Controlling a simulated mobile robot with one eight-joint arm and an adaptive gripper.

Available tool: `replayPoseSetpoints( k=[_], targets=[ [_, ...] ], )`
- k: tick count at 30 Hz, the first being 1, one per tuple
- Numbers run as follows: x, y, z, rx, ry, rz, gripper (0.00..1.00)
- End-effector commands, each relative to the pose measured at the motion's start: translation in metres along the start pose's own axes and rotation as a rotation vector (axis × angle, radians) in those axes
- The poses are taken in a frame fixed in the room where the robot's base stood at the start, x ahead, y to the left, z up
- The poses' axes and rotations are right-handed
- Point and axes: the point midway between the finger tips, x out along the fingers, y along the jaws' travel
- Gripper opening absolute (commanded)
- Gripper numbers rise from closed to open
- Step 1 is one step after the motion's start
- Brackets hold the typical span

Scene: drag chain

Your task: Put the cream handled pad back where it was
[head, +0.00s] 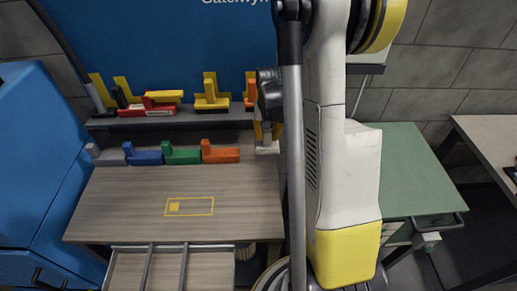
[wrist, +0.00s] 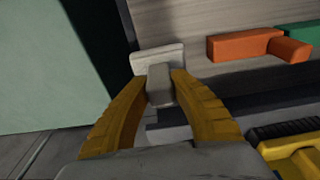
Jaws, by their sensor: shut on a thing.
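My gripper (wrist: 160,82) has its yellow fingers closed on the handle of the cream handled pad (wrist: 157,58). The pad's flat face shows beyond the fingertips, over the corner of the wooden table. In the head view my gripper (head: 266,134) is at the table's back right, right of the orange handled pad (head: 220,154). The cream pad (head: 268,149) shows just below the fingers, partly hidden by my arm. I cannot tell whether it touches the table.
Green (head: 182,155), blue (head: 147,156) and grey (head: 108,157) handled pads stand left of the orange one. A dark shelf (head: 180,122) behind holds red, yellow and orange pieces. A green-topped table (head: 408,165) is at right. The wooden table's (head: 120,212) middle is clear.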

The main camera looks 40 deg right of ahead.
Motion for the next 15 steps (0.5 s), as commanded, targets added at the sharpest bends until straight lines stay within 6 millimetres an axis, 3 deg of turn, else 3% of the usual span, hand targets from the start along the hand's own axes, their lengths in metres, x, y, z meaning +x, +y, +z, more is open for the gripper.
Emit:
replayPoseSetpoints(
  k=[3,6,11,15],
  targets=[
    [0.015,-0.021,-0.004,-0.002,0.000,0.000,0.00],
    [0.020,-0.029,-0.005,-0.001,0.000,0.001,0.00],
    [0.030,-0.032,-0.004,0.001,0.000,0.001,0.00],
    [0.052,-0.032,-0.001,0.000,0.000,0.001,0.00]
  ],
)
